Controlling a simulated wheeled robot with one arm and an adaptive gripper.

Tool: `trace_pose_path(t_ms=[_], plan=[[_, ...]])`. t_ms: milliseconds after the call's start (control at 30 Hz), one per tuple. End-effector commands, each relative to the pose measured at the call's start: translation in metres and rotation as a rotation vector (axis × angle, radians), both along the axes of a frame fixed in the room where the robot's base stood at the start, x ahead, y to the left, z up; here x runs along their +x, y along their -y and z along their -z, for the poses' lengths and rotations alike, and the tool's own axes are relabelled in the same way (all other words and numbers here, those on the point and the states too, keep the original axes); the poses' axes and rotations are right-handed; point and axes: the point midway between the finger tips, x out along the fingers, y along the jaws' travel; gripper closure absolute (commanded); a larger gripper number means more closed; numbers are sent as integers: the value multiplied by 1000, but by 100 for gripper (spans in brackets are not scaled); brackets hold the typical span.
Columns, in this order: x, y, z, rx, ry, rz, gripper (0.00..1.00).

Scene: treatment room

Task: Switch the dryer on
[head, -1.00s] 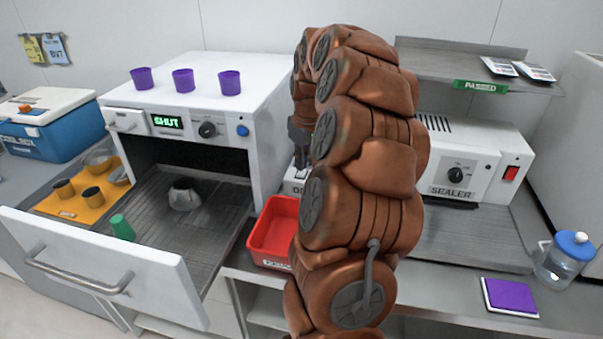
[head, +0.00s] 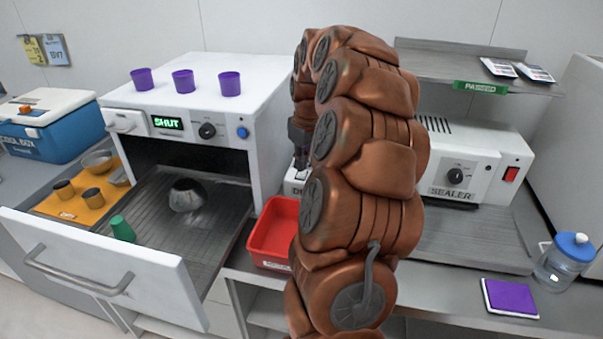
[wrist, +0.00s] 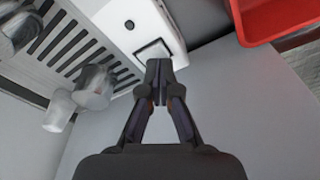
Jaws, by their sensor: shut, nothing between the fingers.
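A white unit, seemingly the dryer, shows in the wrist view (wrist: 122,22), with a slotted dark grate and blurred grey cups (wrist: 92,87) beside it. Its front has a small dark round spot and a pale, dark-framed switch (wrist: 150,48). My gripper (wrist: 158,66) is shut and empty, its fingertips at the lower edge of the switch; I cannot tell whether they touch it. In the head view my gripper (head: 300,160) is partly behind my arm, just above the dryer's label (head: 296,188), which is mostly hidden, as is the rest of the dryer.
A red bin (head: 272,236) stands close by the dryer. At left is a white oven (head: 215,85) with an open front (head: 95,270), a "SHUT" display and purple cups on top. A sealer (head: 470,165) stands to the right. A jug (head: 565,262) is near the right edge.

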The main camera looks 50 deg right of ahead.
Motion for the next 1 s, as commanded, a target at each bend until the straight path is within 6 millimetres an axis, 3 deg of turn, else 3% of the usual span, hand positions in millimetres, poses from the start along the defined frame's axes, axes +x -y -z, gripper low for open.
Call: trace_pose_path(t_ms=[1000], plan=[[0, 0, 10, 0, 0, 0, 100]])
